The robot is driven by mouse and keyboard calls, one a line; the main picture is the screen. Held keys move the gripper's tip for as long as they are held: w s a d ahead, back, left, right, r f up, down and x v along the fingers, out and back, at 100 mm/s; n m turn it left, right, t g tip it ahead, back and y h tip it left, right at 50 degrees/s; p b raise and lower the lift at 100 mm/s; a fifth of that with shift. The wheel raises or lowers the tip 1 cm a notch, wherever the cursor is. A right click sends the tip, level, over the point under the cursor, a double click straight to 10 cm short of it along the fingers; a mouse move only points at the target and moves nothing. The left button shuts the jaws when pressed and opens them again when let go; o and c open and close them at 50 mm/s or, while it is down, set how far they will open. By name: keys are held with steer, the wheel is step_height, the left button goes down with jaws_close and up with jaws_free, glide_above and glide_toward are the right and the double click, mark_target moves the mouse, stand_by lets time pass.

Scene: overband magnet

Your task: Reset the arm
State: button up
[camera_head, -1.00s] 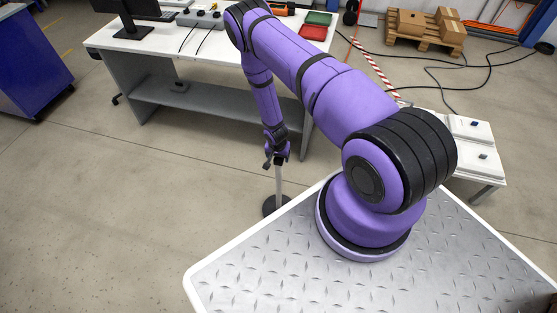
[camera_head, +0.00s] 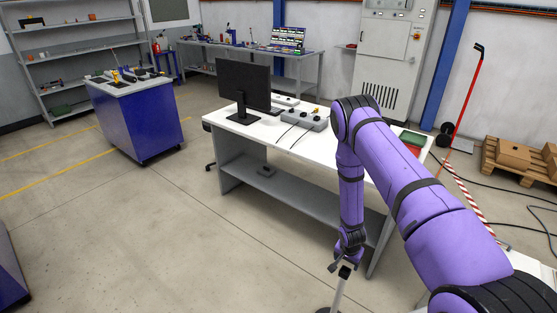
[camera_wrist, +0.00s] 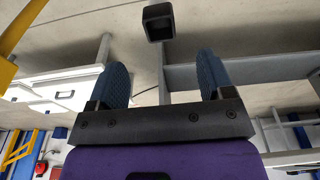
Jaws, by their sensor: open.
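My purple arm reaches out from the right of the head view and bends down in front of the white table (camera_head: 262,132). My gripper (camera_head: 341,264) hangs at its lower end, small and partly dark in this view. In the wrist view, my gripper (camera_wrist: 162,66) shows two blue-padded fingers spread wide apart with nothing between them. A dark square cap (camera_wrist: 157,22) lies beyond the fingertips. In the head view, a thin light pole (camera_head: 339,293) with a dark top stands just below my gripper; I cannot tell whether they touch.
A monitor (camera_head: 244,88) and a grey control box (camera_head: 304,121) stand on the white table. A blue cabinet (camera_head: 139,116) is at left. A wooden pallet (camera_head: 521,160) with boxes and floor cables are at right.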

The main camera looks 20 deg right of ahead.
steer(key=w+a+r+n, duration=0.1)
steer(key=w+r, duration=0.3)
steer(key=r, duration=0.7)
steer(key=w+a+r+n, duration=0.1)
steer(key=w+r, duration=0.3)
steer(key=r, duration=0.7)
steer(key=s+a+r+n+t, duration=0.1)
steer(key=a+r, duration=0.1)
steer(key=r, duration=0.9)
steer(key=s+a+r+n+t, duration=0.1)
steer(key=s+a+r, duration=0.1)
steer(key=r, duration=0.9)
steer(key=s+a+r+n+t+y, duration=0.1)
steer(key=s+a+r, duration=0.1)
steer(key=s+r, duration=0.6)
steer(key=s+a+r+n, duration=0.15)
steer(key=s+r, duration=0.35)
steer(key=r, duration=0.5)
steer(key=s+a+r+n, duration=0.1)
steer(key=s+r, duration=0.2)
steer(key=s, duration=0.5)
steer(key=s+a+r+n+t, duration=0.1)
steer(key=s+r+n, duration=0.1)
steer(key=s, duration=0.7)
steer(key=shift+v, duration=0.9)
